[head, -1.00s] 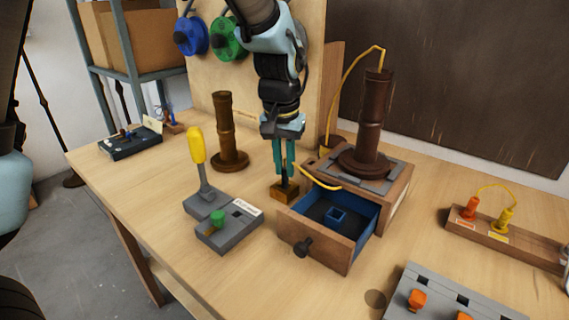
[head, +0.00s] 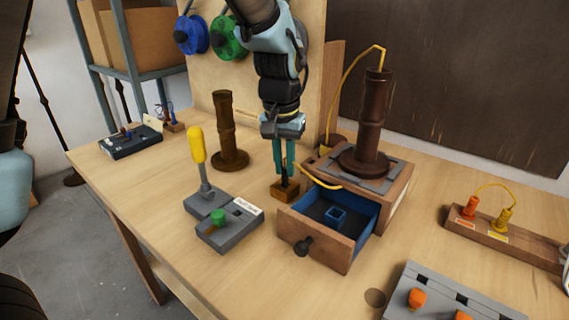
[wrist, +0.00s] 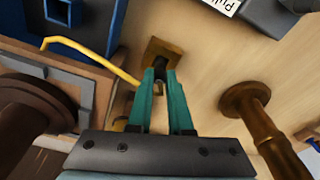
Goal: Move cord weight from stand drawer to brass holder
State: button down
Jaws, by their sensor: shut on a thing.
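The cord weight is a small dark piece (wrist: 160,65) between my fingertips, mostly hidden by them; it also shows in the head view (head: 286,181). My gripper (head: 286,174) is shut on it, pointing down over the brass holder (head: 285,193), a small square brown-gold block on the table. In the wrist view the holder (wrist: 153,48) lies right at the fingertips. The weight's lower end meets the holder's top; I cannot tell how deep it sits. The stand drawer (head: 318,240) is pulled open, and its small blue square socket (head: 336,216) looks empty.
The lamp stand (head: 370,130) with its yellow cord (head: 345,85) rises behind the drawer. A brown turned column (head: 228,135) stands left of my gripper. A grey block with a yellow-handled lever (head: 198,150) is at the front left. Bare table lies in front of the drawer.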

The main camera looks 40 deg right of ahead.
jog(key=shift+f+b, duration=0.3)
jog(key=shift+f, duration=0.2)
dwell(0.4)
jog(key=c, duration=0.8)
grip_release()
jog(key=shift+o, duration=0.2)
notch_tip(320, 180, up, 11)
jog(key=a+b, duration=0.1)
jog(key=shift+s+f, duration=0.15)
jog(key=shift+s, duration=0.2)
